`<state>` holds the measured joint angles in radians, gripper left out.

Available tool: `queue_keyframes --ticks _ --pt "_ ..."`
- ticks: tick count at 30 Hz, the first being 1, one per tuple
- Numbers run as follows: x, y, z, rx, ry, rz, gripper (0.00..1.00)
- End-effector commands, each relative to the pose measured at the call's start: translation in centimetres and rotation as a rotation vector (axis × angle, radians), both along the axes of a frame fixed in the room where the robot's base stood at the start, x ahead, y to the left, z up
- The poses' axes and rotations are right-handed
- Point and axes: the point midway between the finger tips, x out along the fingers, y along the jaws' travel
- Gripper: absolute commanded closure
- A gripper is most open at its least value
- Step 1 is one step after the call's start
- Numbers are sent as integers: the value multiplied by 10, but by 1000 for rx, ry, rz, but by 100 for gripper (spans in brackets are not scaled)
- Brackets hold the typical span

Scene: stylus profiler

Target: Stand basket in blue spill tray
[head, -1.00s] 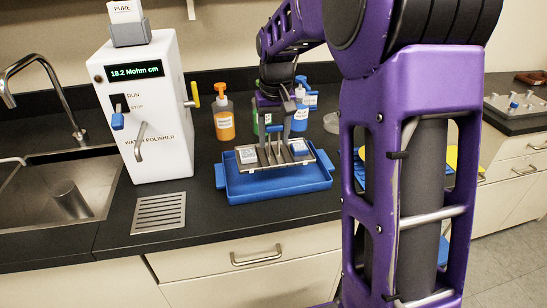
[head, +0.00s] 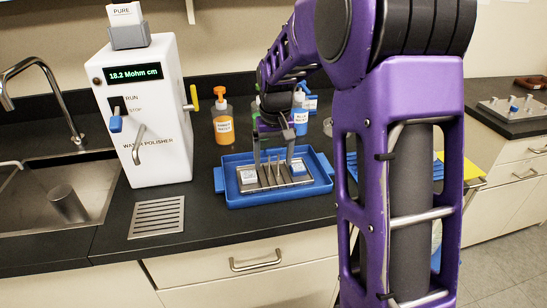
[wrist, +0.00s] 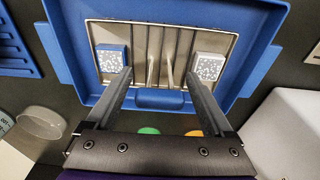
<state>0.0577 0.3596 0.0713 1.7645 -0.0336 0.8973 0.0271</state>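The blue spill tray (head: 285,199) lies on the dark counter right of the water polisher. In the wrist view the basket (wrist: 140,35) lies within the blue tray (wrist: 68,45). My gripper (head: 273,163) is above the basket with its fingers spread apart. In the wrist view the gripper (wrist: 158,78) holds nothing between its fingertips, which reach over the basket's near side. Contact between fingers and basket cannot be told.
The white water polisher (head: 160,165) stands left, beside a sink (head: 75,200) and drain grate (head: 157,217). An orange bottle (head: 224,127), a blue bottle (head: 301,115) and a partly hidden green bottle stand behind the tray. Counter in front of the tray is clear.

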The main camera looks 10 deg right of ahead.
Motion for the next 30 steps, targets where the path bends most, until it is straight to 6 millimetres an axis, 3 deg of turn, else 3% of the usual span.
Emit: queue_keyframes --ticks 11,24,30 --pt "0 0 9 0 -2 0 14" --pt "-11 0 96 1 -3 0 14" --pt "-14 0 119 1 -1 0 14"
